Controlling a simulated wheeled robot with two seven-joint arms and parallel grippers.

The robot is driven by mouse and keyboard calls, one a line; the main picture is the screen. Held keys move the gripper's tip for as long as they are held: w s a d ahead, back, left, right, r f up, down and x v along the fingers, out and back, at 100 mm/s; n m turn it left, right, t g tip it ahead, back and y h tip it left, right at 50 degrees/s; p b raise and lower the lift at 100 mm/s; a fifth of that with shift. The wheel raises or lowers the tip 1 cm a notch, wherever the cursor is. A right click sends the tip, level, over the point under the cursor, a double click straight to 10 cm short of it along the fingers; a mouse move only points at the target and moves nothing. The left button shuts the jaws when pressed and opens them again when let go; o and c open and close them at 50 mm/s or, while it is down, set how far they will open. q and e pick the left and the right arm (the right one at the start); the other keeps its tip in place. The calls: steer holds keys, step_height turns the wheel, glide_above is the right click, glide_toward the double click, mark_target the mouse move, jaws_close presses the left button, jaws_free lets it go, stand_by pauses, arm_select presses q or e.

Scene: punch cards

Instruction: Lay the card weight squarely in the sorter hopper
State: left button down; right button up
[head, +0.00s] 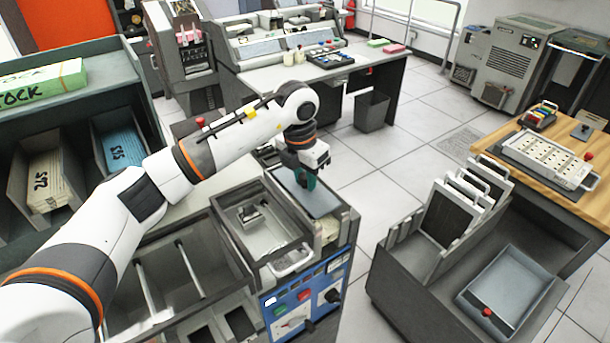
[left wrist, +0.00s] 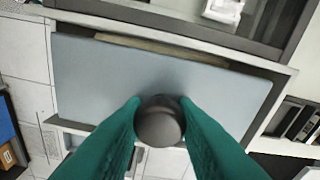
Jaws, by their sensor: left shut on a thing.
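The card weight (head: 322,200) is a flat grey-blue plate with a dark round knob. My left gripper (head: 307,181) has teal fingers and is shut on the knob, which also shows between the fingertips in the left wrist view (left wrist: 160,122). The plate (left wrist: 110,80) lies over the sorter hopper (head: 332,232), at the right end of the grey machine, and covers most of its opening. A tan strip shows along the plate's far edge in the wrist view. I cannot tell whether the plate rests on anything beneath. My right gripper is out of view.
An open grey bay with a small metal block (head: 250,215) adjoins the hopper on its left. A blue control panel (head: 300,305) is on the machine's front. A grey cart (head: 415,280) with upright dividers stands to the right, past a strip of floor.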

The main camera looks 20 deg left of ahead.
mark_target(303, 177)
arm_select(q)
steer(key=shift+f, duration=0.1)
steer(key=shift+f+b, duration=2.4)
steer(key=shift+f, duration=0.55)
steer(key=c, duration=1.1)
jaws_free()
steer(key=shift+o, duration=0.2)
steer(key=r+b, duration=0.1)
steer(key=r, duration=0.2)
steer(key=s+r, duration=0.1)
steer(key=r, duration=0.3)
steer(key=r+b, duration=0.1)
steer(key=r, duration=0.2)
steer(key=shift+s+a+r+b, duration=0.15)
steer(key=shift+a+r+b, duration=0.1)
steer(key=shift+r+b, duration=0.1)
steer(key=shift+s+r, duration=0.1)
steer(key=shift+r, duration=0.5)
steer(key=shift+r, duration=0.1)
